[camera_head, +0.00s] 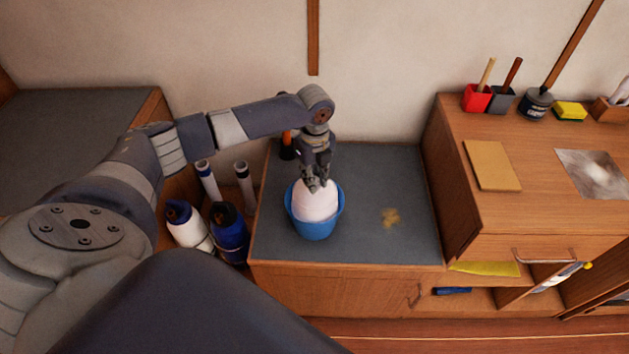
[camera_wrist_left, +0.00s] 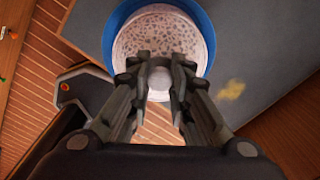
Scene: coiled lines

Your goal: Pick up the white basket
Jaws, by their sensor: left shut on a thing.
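The white basket (camera_head: 316,203) shows as a pale, rounded shape inside a blue bucket (camera_head: 314,229) on the grey counter. Its lower part is hidden by the bucket wall. My left gripper (camera_head: 315,184) comes down from above and its fingers are shut on the top of the basket. In the left wrist view, the basket (camera_wrist_left: 185,30) has a speckled round face, with a pale knob between the fingertips (camera_wrist_left: 157,78). The blue bucket rim (camera_wrist_left: 205,22) curves around it there. My right gripper is in neither view.
Several bottles (camera_head: 229,232) and white tubes stand left of the counter (camera_head: 383,172). A yellowish patch (camera_head: 390,216) lies right of the bucket. A higher wooden cabinet (camera_head: 455,150) bounds the right side, with red and grey cups on it. The wall is close behind.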

